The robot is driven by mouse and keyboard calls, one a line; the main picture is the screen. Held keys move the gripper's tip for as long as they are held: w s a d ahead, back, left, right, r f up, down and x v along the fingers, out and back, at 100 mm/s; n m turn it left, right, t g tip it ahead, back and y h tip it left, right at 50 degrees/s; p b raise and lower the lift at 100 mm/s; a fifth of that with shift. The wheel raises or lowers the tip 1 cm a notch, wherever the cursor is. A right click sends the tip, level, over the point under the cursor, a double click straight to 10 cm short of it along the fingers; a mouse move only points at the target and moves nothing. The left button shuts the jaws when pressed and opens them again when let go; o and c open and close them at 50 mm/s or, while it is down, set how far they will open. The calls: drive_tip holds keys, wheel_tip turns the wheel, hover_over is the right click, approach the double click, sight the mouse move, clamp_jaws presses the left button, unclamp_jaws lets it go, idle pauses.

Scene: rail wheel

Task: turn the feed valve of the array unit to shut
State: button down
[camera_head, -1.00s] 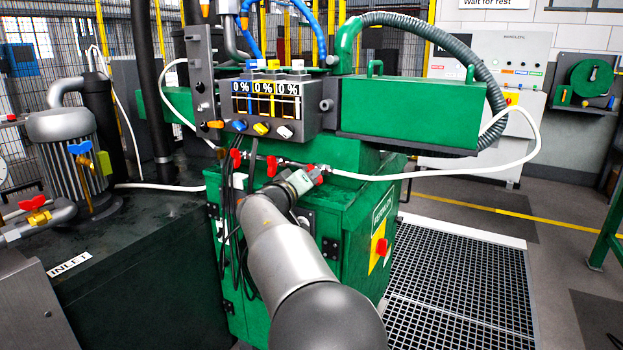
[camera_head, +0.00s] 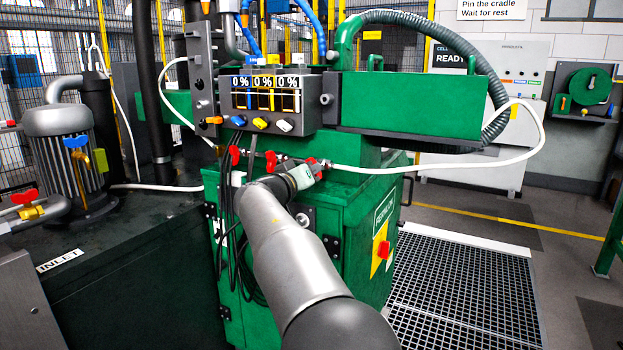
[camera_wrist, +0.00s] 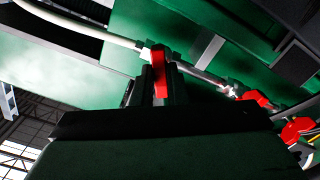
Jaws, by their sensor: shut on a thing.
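A row of red valve handles sits on a pipe along the front of the green machine. They are a left one (camera_head: 235,155), a middle one (camera_head: 271,160) and a right one (camera_head: 312,162) where the white hose joins. In the wrist view a red handle (camera_wrist: 160,72) stands upright between the fingers of my gripper (camera_wrist: 160,88), beside the white hose's end. My gripper (camera_head: 303,175) is shut on this handle, seemingly the right one. Two more red handles, one nearer (camera_wrist: 255,98) and one farther (camera_wrist: 297,129), show to the right. The held handle's lower part is hidden.
A display box (camera_head: 270,95) above the valves reads 0 % three times. A white hose (camera_head: 440,168) loops right of the gripper. Black cables (camera_head: 240,215) hang left of my arm. A motor (camera_head: 65,150) stands at the left. Floor grating (camera_head: 465,280) lies open at the right.

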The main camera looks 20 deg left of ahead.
drive_tip(key=shift+f+m+b, duration=0.2)
drive_tip(key=shift+m+b, duration=0.5)
drive_tip(key=shift+b, duration=0.5)
drive_tip(key=shift+r, duration=0.15)
drive_tip(key=shift+f+m+b, duration=0.2)
drive_tip(key=shift+m+b, duration=0.4)
drive_tip(key=shift+b, duration=0.35)
drive_tip(key=m+b, duration=0.2)
drive_tip(key=b, duration=0.1)
drive_tip(key=shift+r+m+b, duration=0.1)
drive_tip(key=shift+m+b, duration=0.6)
drive_tip(key=c, duration=1.3)
unclamp_jaws()
drive_tip(key=shift+r, duration=0.15)
